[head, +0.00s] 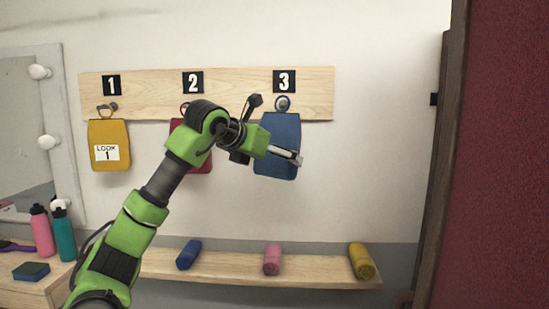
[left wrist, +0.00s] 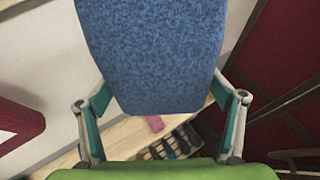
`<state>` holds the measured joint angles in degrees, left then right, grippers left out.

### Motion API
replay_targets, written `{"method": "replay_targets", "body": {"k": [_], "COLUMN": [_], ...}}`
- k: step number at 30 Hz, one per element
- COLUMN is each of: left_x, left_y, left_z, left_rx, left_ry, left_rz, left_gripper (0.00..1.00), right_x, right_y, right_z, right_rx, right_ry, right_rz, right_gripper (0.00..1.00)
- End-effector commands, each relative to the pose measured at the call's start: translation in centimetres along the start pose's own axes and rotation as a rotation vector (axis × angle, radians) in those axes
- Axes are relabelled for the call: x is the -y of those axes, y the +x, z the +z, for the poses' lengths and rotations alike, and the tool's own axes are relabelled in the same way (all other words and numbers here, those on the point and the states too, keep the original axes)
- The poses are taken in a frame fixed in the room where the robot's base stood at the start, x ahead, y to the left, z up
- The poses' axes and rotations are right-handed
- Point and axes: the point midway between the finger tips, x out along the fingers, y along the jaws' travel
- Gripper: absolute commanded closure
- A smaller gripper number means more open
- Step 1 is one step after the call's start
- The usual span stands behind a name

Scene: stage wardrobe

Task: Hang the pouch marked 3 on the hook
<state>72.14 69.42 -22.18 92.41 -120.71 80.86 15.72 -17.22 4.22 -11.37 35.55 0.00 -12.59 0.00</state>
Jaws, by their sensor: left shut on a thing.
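The blue pouch (head: 281,130) is upright against the wooden rack board (head: 232,85), below the sign 3 (head: 284,81). Its loop (head: 283,103) overlaps the hook under that sign; I cannot tell whether the loop is around the hook. No number shows on the pouch. My left gripper (head: 290,156) is shut on the lower part of the pouch. In the left wrist view the blue pouch (left wrist: 152,50) fills the space between the fingers. My right gripper is not in view.
A yellow pouch (head: 109,146) labelled 1 hangs under sign 1. A red pouch (head: 204,161), mostly behind my arm, is under sign 2. Several rolls lie on the low bench (head: 225,268). Bottles (head: 64,233) stand at left. A dark red panel (head: 500,150) borders the right.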

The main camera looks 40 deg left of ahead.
Motion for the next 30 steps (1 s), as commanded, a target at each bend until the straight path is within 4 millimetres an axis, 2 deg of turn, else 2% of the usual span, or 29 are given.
{"method": "replay_targets", "body": {"k": [30], "left_x": [-3.0], "left_y": [5.0], "left_z": [1.8], "left_rx": [-0.001], "left_ry": [-0.001], "left_rz": [0.000], "left_gripper": [0.43], "right_x": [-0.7], "right_y": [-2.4], "right_z": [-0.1], "right_rx": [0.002], "right_ry": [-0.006], "right_rz": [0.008], "right_gripper": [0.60]}}
